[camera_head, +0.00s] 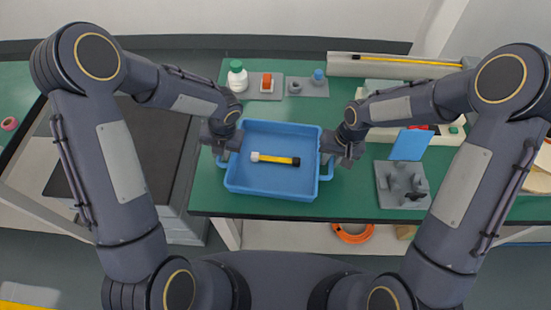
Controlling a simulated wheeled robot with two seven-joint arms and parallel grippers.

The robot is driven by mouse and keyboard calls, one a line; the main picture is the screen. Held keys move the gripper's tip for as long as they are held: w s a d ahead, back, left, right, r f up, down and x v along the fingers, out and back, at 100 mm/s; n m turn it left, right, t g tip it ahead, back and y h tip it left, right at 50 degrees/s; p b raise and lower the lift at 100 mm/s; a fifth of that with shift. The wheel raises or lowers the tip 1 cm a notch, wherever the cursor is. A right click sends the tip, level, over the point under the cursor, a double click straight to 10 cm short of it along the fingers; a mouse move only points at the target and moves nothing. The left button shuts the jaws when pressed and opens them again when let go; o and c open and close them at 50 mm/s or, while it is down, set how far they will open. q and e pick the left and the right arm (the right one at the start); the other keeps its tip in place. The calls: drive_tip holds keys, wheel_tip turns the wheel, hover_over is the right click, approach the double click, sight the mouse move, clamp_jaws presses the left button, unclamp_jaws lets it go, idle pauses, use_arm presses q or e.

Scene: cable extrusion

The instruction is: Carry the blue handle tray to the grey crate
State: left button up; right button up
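The blue handle tray (270,193) is at the front edge of the green table, with a black, yellow and white stick-like part (275,159) lying in it. I cannot tell whether the tray rests on the table or is slightly lifted. My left gripper (224,152) is at the tray's left handle. My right gripper (330,156) is at its right handle. The fingers are too small and too hidden to show whether they are closed on the handles. A large grey box-like thing with a dark top or inside (150,140) stands left of the table, partly behind my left arm; it may be the grey crate.
The green table (215,203) holds a white bottle with a green cap (237,77) and small fixtures at the back. A grey fixture (403,185) and a blue panel (410,145) stand to the right. An orange coil (353,233) lies below the table's front edge.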

use_arm(q)
clamp_jaws()
use_arm(e)
clamp_jaws()
use_arm(q)
drive_tip(key=shift+r, duration=0.15)
use_arm(e)
drive_tip(key=shift+r, duration=0.1)
